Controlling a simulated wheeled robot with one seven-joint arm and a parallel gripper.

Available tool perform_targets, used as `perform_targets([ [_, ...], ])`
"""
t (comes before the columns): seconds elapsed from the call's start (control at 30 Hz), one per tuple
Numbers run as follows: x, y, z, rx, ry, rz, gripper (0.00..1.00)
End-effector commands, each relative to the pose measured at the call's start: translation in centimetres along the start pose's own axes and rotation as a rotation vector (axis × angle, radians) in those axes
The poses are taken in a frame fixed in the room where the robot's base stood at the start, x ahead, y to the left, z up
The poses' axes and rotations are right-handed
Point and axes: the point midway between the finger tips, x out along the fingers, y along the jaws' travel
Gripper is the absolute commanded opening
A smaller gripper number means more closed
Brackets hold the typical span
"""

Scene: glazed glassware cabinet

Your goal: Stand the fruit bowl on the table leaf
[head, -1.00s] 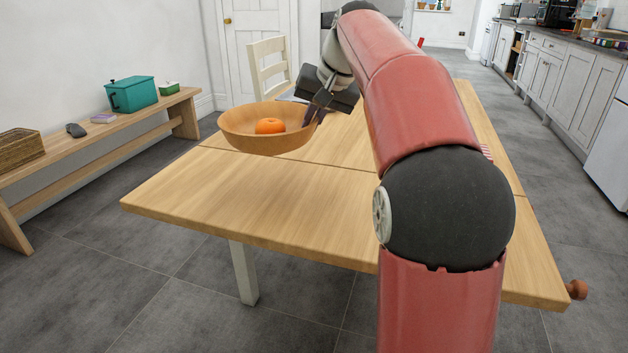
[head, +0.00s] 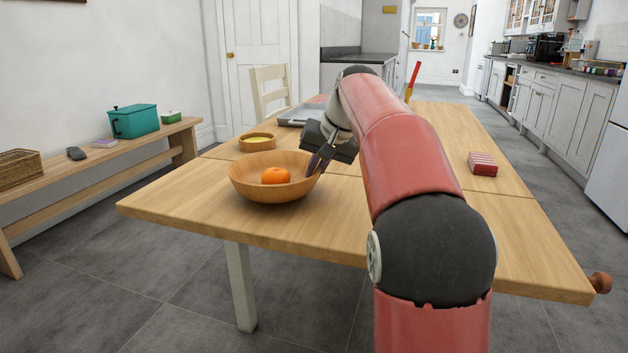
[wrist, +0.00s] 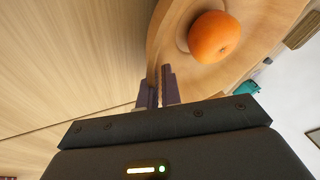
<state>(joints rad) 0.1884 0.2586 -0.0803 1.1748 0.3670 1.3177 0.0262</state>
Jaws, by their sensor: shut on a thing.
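The fruit bowl (head: 262,190) is a wide wooden bowl with an orange (head: 275,175) in it. It is upright over the near left part of the table, on the table leaf (head: 190,205), and its base looks to be at the wood. My gripper (head: 314,168) is shut on the bowl's right rim. In the wrist view the fingers (wrist: 158,88) pinch the bowl wall (wrist: 160,35), with the orange (wrist: 214,36) lying inside. Whether the base bears fully on the leaf is hard to tell.
A small round wooden dish (head: 257,142) stands just behind the bowl. A grey tray (head: 300,115) lies farther back. A red striped box (head: 482,164) is on the right of the table. The leaf's front left is clear. A bench (head: 110,162) stands at the left wall.

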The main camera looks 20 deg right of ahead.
Motion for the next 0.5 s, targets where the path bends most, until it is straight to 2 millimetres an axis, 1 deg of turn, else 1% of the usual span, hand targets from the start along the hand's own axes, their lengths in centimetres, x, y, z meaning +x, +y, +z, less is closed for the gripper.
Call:
perform_targets([
  [0.17, -0.24, -0.11, -0.09, 0.000, 0.003, -0.001, 0.00],
  [0.3, 0.05, -0.01, 0.04, 0.000, 0.002, -0.001, 0.00],
  [0.33, 0.15, 0.05, 0.07, 0.000, 0.000, 0.000, 0.07],
  [0.5, 0.10, 0.02, 0.05, 0.000, 0.000, 0.000, 0.28],
])
